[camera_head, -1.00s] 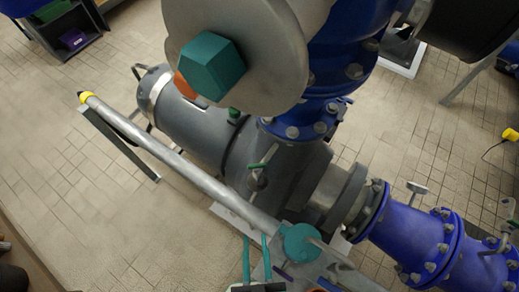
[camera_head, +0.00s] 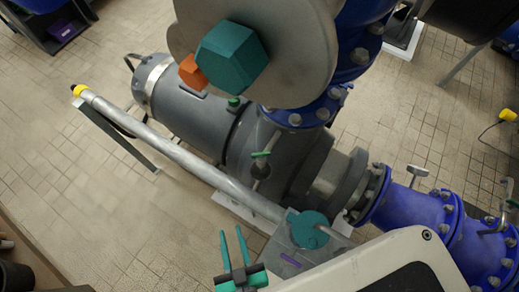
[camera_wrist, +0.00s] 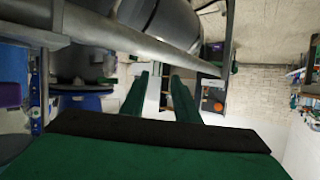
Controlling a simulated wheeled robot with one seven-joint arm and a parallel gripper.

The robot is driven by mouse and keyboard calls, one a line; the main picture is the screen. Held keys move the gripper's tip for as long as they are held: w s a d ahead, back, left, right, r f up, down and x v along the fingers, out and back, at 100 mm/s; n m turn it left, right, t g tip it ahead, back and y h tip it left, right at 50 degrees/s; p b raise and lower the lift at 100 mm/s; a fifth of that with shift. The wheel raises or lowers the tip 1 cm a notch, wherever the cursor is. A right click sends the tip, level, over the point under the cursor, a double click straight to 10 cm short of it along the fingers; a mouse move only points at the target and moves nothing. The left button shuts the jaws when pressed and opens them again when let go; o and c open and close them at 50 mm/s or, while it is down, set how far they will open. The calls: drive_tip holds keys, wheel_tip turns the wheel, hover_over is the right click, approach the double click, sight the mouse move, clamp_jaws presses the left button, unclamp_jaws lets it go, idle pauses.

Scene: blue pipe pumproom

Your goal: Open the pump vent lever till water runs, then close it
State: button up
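A small valve with a green lever handle (camera_head: 261,154) stands on the side of the grey pump (camera_head: 285,165), near the picture's middle. The handle lies roughly level across its small metal body. No running water shows there. My gripper (camera_head: 232,238) is at the bottom of the head view, below and left of the lever and apart from it. Its two teal fingers point up the picture with a gap between them, and nothing is held. In the wrist view, the two green fingers (camera_wrist: 161,92) also stand apart and empty; I cannot make out the lever there.
A long grey pipe (camera_head: 180,155) with a yellow end runs diagonally between gripper and lever. A grey disc (camera_head: 300,60) with teal and orange blocks hangs above the pump. Blue flanged pipes (camera_head: 410,210) lie at right. Tiled floor (camera_head: 100,220) is open at left.

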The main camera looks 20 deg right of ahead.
drive_tip(key=w+a+f+m+g+h, duration=0.2)
drive_tip(key=w+a+f+m+g, duration=0.45)
drive_tip(key=a, duration=0.45)
drive_tip(key=w+r+m+g, duration=0.2)
drive_tip(key=w+m, duration=0.2)
drive_tip(key=w, duration=0.7)
wheel_tip(320, 180, up, 13)
drive_tip(key=m+g+h, duration=0.1)
drive_tip(key=m+g, duration=0.5)
drive_tip(key=m, duration=0.3)
hover_over(267, 152)
drive_tip(key=a, duration=0.2)
drive_tip(key=shift+w+a+n, duration=0.15)
drive_tip(key=shift+w+n, duration=0.05)
drive_tip(key=shift+n, duration=0.05)
drive_tip(key=x, duration=0.3)
drive_tip(key=shift+f, duration=0.9)
